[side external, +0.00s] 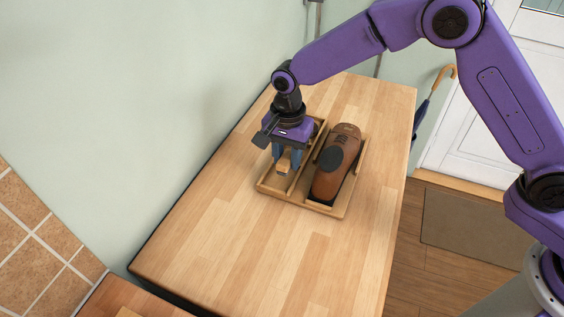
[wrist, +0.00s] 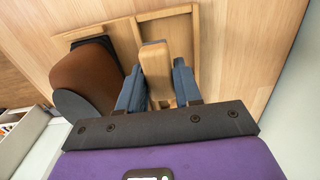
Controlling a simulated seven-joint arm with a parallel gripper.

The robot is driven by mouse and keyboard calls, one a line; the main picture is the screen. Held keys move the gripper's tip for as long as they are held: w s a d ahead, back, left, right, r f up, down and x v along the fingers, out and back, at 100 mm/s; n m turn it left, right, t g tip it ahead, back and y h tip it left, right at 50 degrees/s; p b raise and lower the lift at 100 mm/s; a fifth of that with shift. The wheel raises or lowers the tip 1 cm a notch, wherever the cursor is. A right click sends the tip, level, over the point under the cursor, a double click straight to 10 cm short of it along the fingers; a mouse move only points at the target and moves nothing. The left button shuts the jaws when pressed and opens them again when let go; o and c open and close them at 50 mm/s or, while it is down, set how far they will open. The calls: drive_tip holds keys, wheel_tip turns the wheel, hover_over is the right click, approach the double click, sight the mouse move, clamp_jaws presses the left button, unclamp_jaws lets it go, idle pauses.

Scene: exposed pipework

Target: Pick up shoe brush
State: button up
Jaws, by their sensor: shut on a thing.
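The shoe brush is a small pale wooden block (side external: 283,168) at the left compartment of a wooden tray (side external: 320,209). In the wrist view the brush (wrist: 155,62) shows between the two blue fingers. My gripper (side external: 285,163) points down over that compartment and is shut on the brush, one finger on each side. The wrist view shows my gripper (wrist: 157,72) from above. The brush's underside and any bristles are hidden. I cannot tell whether it touches the tray floor.
A large brown rounded object (side external: 332,182) with a dark round patch fills the tray's right compartment, close beside my gripper. The tray stands on a wooden tabletop (side external: 235,230), clear in front. A pale green wall (side external: 130,110) runs along the left. An umbrella (side external: 422,108) hangs beyond the table.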

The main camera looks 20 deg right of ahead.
drive_tip(key=s+d+r, duration=0.7)
drive_tip(key=s+r, duration=0.1)
drive_tip(key=s, duration=0.2)
drive_tip(key=shift+s+r, duration=0.15)
drive_tip(key=shift+s, duration=0.15)
